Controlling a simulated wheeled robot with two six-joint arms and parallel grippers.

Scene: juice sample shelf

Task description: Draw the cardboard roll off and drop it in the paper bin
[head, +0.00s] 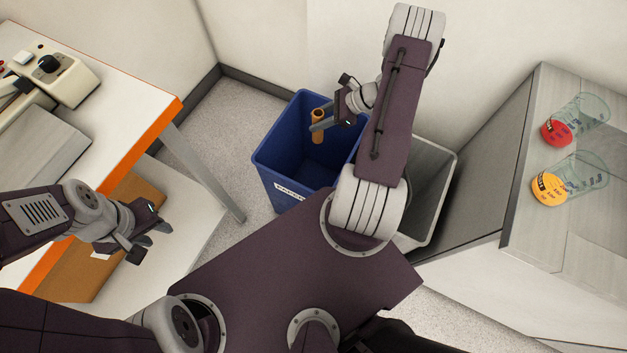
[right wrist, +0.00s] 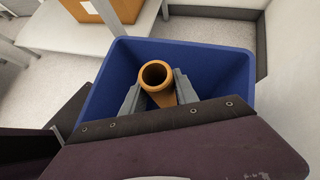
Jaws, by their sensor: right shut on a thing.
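The cardboard roll (head: 317,127) is a brown, hollow tube held roughly upright over the blue paper bin (head: 268,163). My right gripper (head: 320,126) is shut on the roll. In the right wrist view the roll (right wrist: 154,74) shows its open end between the two fingers of the gripper (right wrist: 157,92), with the blue bin (right wrist: 237,75) around and below it. The bin has a white label on its front, partly readable. My left gripper (head: 150,240) is over the low shelf under the table at left; its fingers look apart, with nothing between them.
A grey bin (head: 437,190) stands right of the blue one, partly behind my right arm. The orange-edged table (head: 125,95) with a device (head: 62,77) is at left. A cabinet at right bears two clear cups with red (head: 556,133) and yellow (head: 549,189) ends.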

